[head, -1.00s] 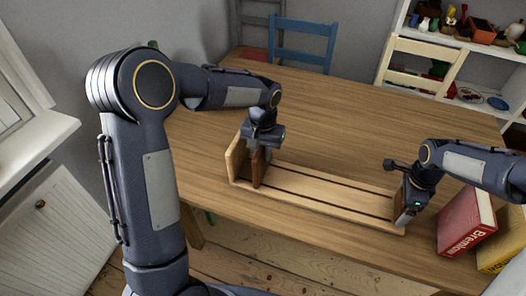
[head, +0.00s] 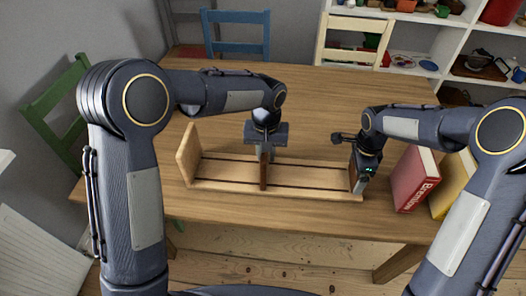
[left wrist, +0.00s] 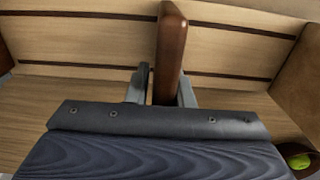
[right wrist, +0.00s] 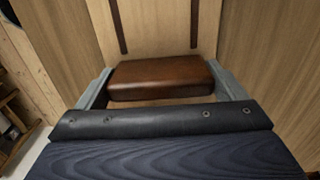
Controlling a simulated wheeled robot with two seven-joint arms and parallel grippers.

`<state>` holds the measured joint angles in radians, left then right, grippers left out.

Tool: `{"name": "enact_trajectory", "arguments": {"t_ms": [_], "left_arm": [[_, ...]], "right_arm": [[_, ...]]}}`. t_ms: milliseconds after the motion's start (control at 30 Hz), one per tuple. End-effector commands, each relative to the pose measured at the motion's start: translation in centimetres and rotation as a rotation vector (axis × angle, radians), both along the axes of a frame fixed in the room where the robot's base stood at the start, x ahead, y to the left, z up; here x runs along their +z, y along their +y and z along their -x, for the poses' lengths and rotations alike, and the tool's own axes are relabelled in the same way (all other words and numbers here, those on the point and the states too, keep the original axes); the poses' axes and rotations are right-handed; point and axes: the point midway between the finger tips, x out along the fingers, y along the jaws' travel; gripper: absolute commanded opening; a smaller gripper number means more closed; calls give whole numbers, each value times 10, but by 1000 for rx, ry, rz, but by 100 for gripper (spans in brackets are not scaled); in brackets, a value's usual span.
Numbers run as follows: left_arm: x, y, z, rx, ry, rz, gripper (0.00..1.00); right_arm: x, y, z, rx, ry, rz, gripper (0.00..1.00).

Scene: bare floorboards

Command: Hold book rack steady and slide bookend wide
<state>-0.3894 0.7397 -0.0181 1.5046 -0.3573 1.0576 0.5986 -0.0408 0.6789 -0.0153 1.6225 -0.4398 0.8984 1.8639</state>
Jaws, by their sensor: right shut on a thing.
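The long light-wood book rack (head: 310,186) with two dark grooves lies on the table, its tall pale end panel at the left. A dark brown bookend (head: 263,172) stands upright across it near the middle. My left gripper (head: 265,153) comes down over the bookend, its fingers on both sides of it; the left wrist view shows the bookend (left wrist: 170,50) between the fingers. My right gripper (head: 359,184) is at the rack's right end, shut on its brown end piece, which the right wrist view (right wrist: 160,80) shows between the fingers. The finger contacts are partly hidden.
A red book (head: 416,180) and a yellow book (head: 453,185) stand just right of my right gripper. Blue (head: 237,35), cream (head: 352,42) and green (head: 55,110) chairs surround the table. The tabletop behind the rack is clear.

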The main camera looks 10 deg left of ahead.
Motion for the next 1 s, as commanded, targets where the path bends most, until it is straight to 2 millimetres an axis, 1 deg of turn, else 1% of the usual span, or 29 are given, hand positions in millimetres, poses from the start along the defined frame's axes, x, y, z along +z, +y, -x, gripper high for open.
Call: {"name": "enact_trajectory", "arguments": {"t_ms": [33,100,133,367,467,567,667,900,1000], "left_arm": [[1,-1,0,-2,-1,2,27],[0,-1,0,-1,-1,1,36],[0,0,0,-1,-1,1,38],[0,1,0,0,-1,-2,38],[4,1,-1,0,-2,-1,38],[15,1,-1,0,-4,-1,38],[34,1,-2,0,-6,0,38],[86,0,-1,0,-5,1,38],[102,0,-1,-1,-4,1,38]], "right_arm": [[0,3,0,2,-2,-6,42],[0,3,0,1,-2,-6,42],[0,3,0,1,-2,-6,42],[0,1,0,-1,-2,-3,42],[0,0,0,-2,-2,-2,42],[0,0,0,-3,-2,-1,42],[0,-1,-1,-3,-2,0,42],[0,-2,-1,-4,-2,2,42],[0,-2,-1,-4,-2,3,42]]}}
